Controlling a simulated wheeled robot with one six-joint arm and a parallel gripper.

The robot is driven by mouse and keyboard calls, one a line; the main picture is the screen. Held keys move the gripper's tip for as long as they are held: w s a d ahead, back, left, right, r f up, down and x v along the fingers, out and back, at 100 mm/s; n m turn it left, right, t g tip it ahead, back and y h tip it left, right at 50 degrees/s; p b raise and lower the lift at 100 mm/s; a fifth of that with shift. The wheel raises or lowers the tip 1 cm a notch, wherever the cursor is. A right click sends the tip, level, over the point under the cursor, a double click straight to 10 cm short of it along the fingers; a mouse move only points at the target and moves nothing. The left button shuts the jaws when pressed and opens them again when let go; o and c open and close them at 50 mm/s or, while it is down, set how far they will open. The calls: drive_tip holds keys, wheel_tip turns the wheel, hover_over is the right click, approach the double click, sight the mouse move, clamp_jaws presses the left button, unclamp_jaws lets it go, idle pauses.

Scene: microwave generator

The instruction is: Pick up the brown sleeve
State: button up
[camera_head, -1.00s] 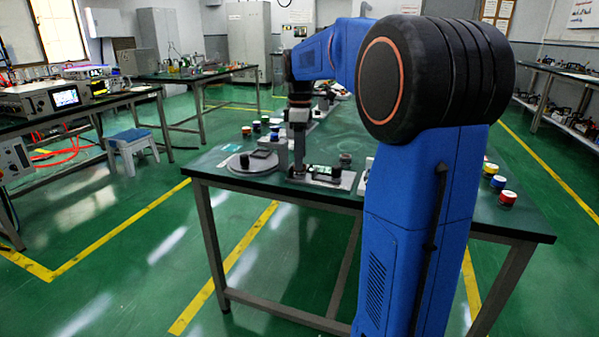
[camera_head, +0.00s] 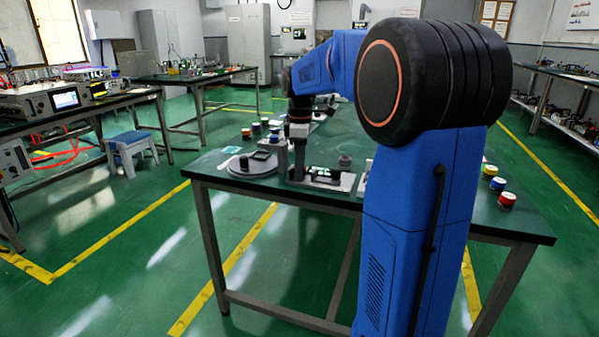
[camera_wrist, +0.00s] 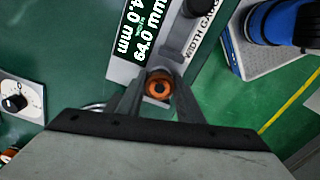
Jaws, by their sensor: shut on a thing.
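The brown sleeve (camera_wrist: 158,89) shows in the wrist view as a small orange-brown ring with a dark centre. My gripper (camera_wrist: 159,78) has its two grey fingers closed on it from either side. In the head view my gripper (camera_head: 298,160) points down at the near part of the green-topped table (camera_head: 440,205), beside the width gauge. The sleeve cannot be made out there. I cannot tell whether it touches the surface below.
The width gauge (camera_wrist: 176,50) lies just beyond the fingers, its display reading 64.0 mm. A round grey plate (camera_head: 235,169) with a dark knob stands left of my gripper. Coloured capped pieces, including a red one (camera_head: 507,201), stand at the table's right.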

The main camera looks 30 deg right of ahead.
wheel_tip(320, 180, up, 10)
idle(0.6)
drive_tip(key=shift+d, duration=0.1)
